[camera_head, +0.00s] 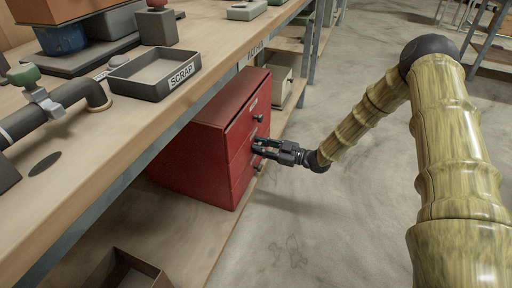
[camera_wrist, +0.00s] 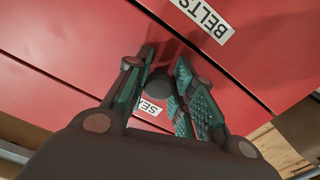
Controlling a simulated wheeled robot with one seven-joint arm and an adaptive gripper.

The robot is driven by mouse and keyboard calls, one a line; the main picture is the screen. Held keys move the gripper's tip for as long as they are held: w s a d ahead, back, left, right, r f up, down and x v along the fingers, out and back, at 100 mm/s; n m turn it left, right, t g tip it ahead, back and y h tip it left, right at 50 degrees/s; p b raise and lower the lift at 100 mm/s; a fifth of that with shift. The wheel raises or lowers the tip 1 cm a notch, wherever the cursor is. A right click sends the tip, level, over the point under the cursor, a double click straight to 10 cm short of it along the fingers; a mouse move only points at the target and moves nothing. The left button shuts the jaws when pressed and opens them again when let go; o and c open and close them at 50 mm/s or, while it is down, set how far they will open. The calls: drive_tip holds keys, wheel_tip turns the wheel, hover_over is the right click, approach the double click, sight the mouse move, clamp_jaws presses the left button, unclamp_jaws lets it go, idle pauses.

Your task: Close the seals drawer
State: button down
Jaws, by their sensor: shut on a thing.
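A red drawer cabinet (camera_head: 200,152) stands on the shelf under the workbench, with several drawers stacked in its front. My gripper (camera_head: 257,147) is at the middle drawer front. In the wrist view, my gripper (camera_wrist: 164,68) has its two green-padded fingers around a dark round knob (camera_wrist: 160,88) and is shut on it. A white label starting "SE" (camera_wrist: 149,107) shows beside the knob, partly hidden by a finger. The seals drawer front looks nearly flush with its neighbours; any small gap is hard to tell.
A drawer labelled BELTS (camera_wrist: 205,18) adjoins the gripped one. The workbench (camera_head: 135,130) above carries a SCRAP tray (camera_head: 155,75) and a pipe with a valve (camera_head: 50,105). An open box (camera_head: 125,270) is on the lower shelf. The floor (camera_head: 340,215) in front is clear.

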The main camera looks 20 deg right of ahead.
drive_tip(key=shift+w+r, duration=0.1)
drive_tip(key=shift+w, duration=0.05)
drive_tip(key=c, duration=1.3)
unclamp_jaws()
drive_tip(key=shift+a, duration=0.1)
drive_tip(key=shift+o, duration=0.6)
drive_tip(key=shift+a, duration=0.1)
drive_tip(key=v, duration=1.2)
